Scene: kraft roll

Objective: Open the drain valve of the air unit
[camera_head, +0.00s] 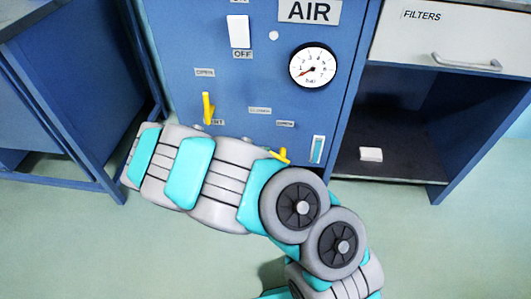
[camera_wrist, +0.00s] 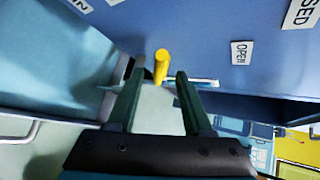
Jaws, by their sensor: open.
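The blue air unit (camera_head: 180,30) stands ahead under its AIR sign. A yellow lever (camera_wrist: 161,64) on its face lies between the tips of my open gripper (camera_wrist: 161,78) in the wrist view, with no clear contact on either finger. In the head view a lower yellow lever (camera_head: 283,154) shows only in part above my arm, which hides the rest of it and my gripper. CLOSED (camera_head: 260,110) and OPEN (camera_head: 285,124) labels are above it. Its exact angle is hard to tell. The label ending in "IN" (camera_wrist: 81,4) is cut off in the wrist view.
Another yellow lever (camera_head: 208,108) stands upright below its own OPEN label (camera_head: 205,72). A white switch (camera_head: 238,31) and a gauge (camera_head: 313,64) are higher up. A FILTERS drawer (camera_head: 400,40) is at the right, above an open shelf with a small white block (camera_head: 371,154).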

